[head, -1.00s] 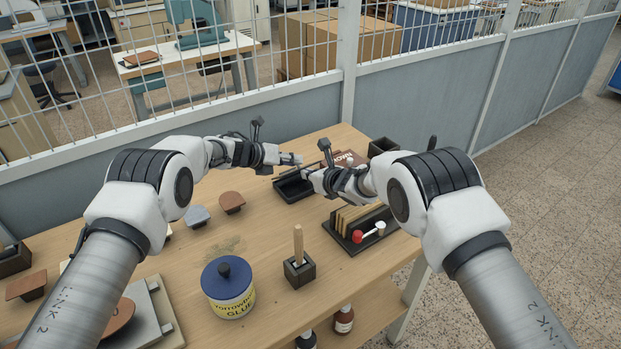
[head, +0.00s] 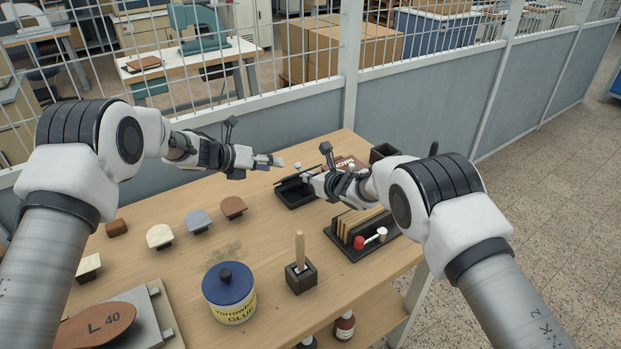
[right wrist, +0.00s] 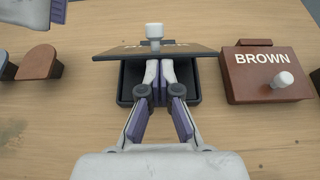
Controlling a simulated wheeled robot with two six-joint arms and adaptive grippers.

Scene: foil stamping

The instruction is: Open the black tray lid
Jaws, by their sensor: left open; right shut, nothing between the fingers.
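The black tray (head: 297,195) sits on the far part of the wooden table, and it also shows in the right wrist view (right wrist: 126,88). Its dark lid (right wrist: 115,53) is raised and tilted over the tray, with a white knob (right wrist: 154,32) on it. My right gripper (right wrist: 160,66) is shut and empty, its fingertips in the gap under the lid's near edge. Whether they touch the lid is hard to tell. My left gripper (head: 277,160) is open and empty, left of the lid and apart from it; part of it shows at upper left in the right wrist view.
A brown box marked BROWN (right wrist: 262,80) stands right of the tray. A black rack (head: 350,245) with a red-headed tool, a brush holder (head: 301,278), a glue jar (head: 230,295) and several rounded blocks (head: 232,206) occupy the nearer table. A mesh fence stands behind.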

